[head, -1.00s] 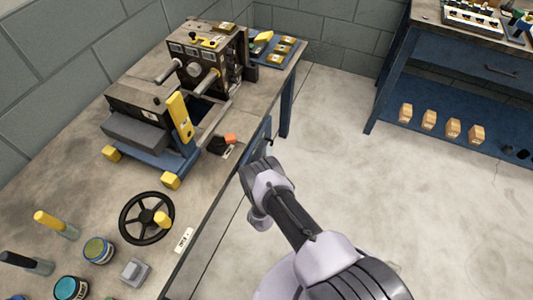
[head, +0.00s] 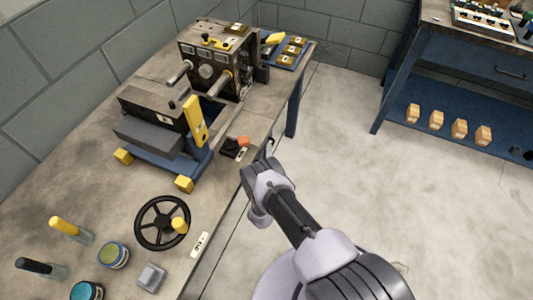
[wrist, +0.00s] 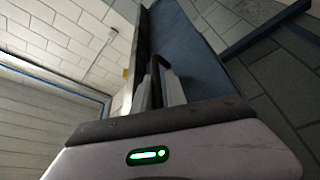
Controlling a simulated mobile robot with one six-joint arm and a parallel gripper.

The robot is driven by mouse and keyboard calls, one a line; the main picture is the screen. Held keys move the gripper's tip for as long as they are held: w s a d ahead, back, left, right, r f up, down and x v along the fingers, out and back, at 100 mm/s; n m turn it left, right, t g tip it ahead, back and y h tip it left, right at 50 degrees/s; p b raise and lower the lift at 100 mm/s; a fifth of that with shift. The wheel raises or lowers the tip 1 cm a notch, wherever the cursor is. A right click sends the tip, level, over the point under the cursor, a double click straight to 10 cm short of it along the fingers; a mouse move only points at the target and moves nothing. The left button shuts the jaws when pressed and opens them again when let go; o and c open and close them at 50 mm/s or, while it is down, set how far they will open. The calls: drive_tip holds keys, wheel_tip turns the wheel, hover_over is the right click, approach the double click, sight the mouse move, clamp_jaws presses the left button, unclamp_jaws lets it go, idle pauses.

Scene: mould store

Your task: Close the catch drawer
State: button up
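In the wrist view a broad blue face (wrist: 195,55) rises right of the fingers, beside a dark edge. The fingers (wrist: 160,92) point towards it, with a dark narrow piece between or beside them. Whether this is a handle, and whether they touch it, is unclear. How far the drawer stands out is hidden.
A black handwheel (head: 162,223), jars and yellow- and black-handled tools are on the near bench top. A small orange-topped item (head: 243,142) lies by the bench edge. Open floor (head: 350,150) separates this bench from a blue bench (head: 480,75) at right.

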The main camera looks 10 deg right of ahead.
drive_tip(key=v, duration=1.7)
drive_tip(key=shift+s+b, duration=0.15)
drive_tip(key=shift+b, duration=0.2)
drive_tip(key=shift+a, duration=0.1)
